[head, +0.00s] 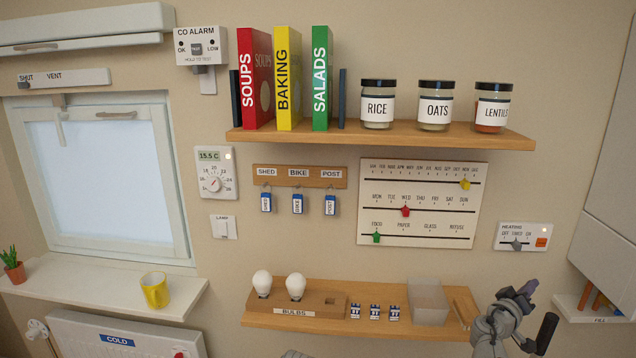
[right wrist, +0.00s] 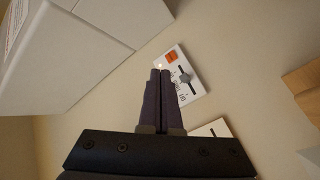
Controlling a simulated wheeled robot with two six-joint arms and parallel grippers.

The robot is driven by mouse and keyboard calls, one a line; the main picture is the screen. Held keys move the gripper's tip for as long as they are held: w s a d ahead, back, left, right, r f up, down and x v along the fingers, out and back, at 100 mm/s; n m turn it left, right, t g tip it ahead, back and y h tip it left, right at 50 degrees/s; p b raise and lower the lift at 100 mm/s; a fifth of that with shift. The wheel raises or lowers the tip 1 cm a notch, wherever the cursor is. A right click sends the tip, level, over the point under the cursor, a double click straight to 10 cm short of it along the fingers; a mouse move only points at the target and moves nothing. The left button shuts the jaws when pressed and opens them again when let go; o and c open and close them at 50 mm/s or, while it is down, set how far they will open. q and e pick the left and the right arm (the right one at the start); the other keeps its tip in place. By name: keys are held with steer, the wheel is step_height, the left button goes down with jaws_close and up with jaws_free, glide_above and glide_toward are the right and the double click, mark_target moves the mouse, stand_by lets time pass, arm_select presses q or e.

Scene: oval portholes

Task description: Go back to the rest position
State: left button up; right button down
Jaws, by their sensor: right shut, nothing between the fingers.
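My right gripper (head: 524,291) is at the lower right of the head view, in front of the wall and beside the right end of the lower shelf. In the right wrist view its two dark fingers (right wrist: 161,72) lie together, shut with nothing between them. Beyond the fingertips in that view is the white heating panel (right wrist: 181,76) with its orange button. The heating panel (head: 524,237) also shows in the head view, above the gripper and apart from it. My left gripper is not in view.
The lower shelf (head: 350,326) holds bulbs, small blue-and-white boxes and a clear bin (head: 428,302). A white cabinet (head: 610,200) and a small ledge (head: 590,312) stand at the right. The upper shelf (head: 400,136) holds books and jars. Wall between the shelves carries a planner board (head: 420,222).

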steer(key=s+a+f+g+y, duration=0.35)
steer(key=a+f, duration=0.45)
steer(key=a, duration=0.4)
steer(key=s+a+f+g+y, duration=0.2)
steer(key=s+a+f+y, duration=0.15)
steer(key=a+f, duration=0.65)
steer(key=s+a+f+n+g+y, duration=0.2)
steer(key=s+a, duration=0.5)
steer(key=a, duration=0.5)
steer(key=s+a+f+n+g+y, duration=0.2)
steer(key=s+a, duration=0.5)
steer(key=a, duration=0.5)
steer(key=n+g+y, duration=0.1)
steer(key=y, duration=0.1)
steer(key=shift+a+f+y, duration=0.2)
steer(key=shift+a+y, duration=0.05)
steer(key=shift+y, duration=0.05)
